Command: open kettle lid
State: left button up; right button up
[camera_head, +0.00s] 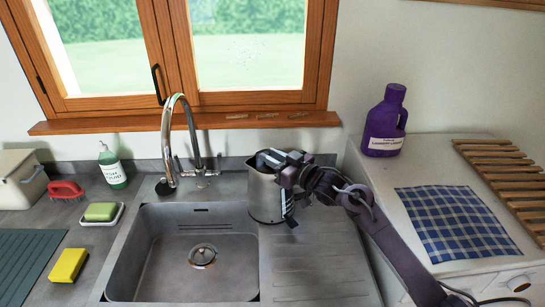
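A metal kettle (263,198) stands upright on the counter at the right rim of the sink, with a dark handle part low on its right side. My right gripper (277,160) is at the top of the kettle, reaching in from the right. It covers much of the kettle's top, so the lid is largely hidden and I cannot tell whether it is open or closed. I cannot see whether the fingers are apart or touch the lid. My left gripper is not in view.
A sink (180,262) with a tall faucet (188,140) lies left of the kettle. A purple bottle (386,125) and a blue checked cloth (456,222) sit on the white surface at right. A soap bottle (112,168) and yellow sponge (69,265) are at left.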

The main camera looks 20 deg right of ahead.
grip_shut()
